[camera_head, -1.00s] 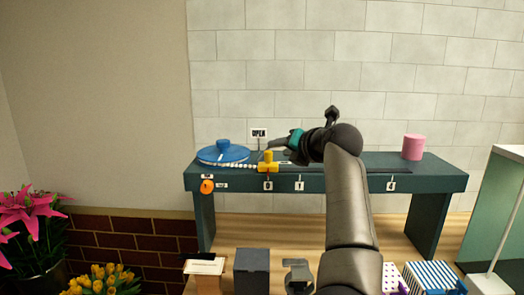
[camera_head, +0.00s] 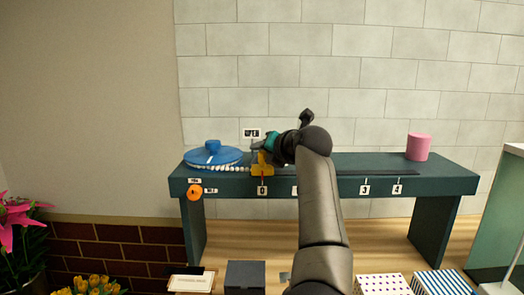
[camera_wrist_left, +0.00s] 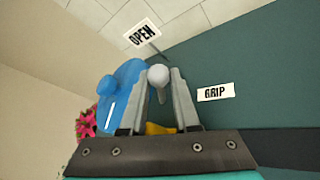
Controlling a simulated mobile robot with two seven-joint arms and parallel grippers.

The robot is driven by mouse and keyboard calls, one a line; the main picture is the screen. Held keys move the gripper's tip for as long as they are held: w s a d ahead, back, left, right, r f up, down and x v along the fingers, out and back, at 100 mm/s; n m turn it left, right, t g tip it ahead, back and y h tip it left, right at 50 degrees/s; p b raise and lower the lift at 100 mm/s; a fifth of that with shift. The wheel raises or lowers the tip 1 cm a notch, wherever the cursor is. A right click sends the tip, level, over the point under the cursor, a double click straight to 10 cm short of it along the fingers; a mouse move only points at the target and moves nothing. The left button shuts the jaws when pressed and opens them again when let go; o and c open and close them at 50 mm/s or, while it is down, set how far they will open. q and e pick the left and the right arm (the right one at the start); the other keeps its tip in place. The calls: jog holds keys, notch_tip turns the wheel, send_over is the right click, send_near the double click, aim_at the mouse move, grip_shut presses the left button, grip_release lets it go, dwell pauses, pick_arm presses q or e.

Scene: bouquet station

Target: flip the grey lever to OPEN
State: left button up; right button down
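The grey lever, with a round grey knob (camera_wrist_left: 158,75) on a thin stalk, shows in the left wrist view between the two fingers of my left gripper (camera_wrist_left: 161,80). The fingers are apart, one on each side of the knob; I cannot tell whether either touches it. The white OPEN sign (camera_wrist_left: 142,33) stands behind the knob, and a GRIP label (camera_wrist_left: 215,92) lies to the right. In the head view, my left gripper (camera_head: 264,148) is over the bench beside the OPEN sign (camera_head: 251,133) and hides the lever. My right gripper is not in view.
A blue disc (camera_head: 213,156) sits left of the gripper, with a yellow block (camera_head: 262,169) on the front edge of the dark green bench (camera_head: 330,182). An orange knob (camera_head: 194,193) is on the bench front. A pink cylinder (camera_head: 418,146) stands far right.

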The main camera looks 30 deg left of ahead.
pick_arm(q)
grip_shut()
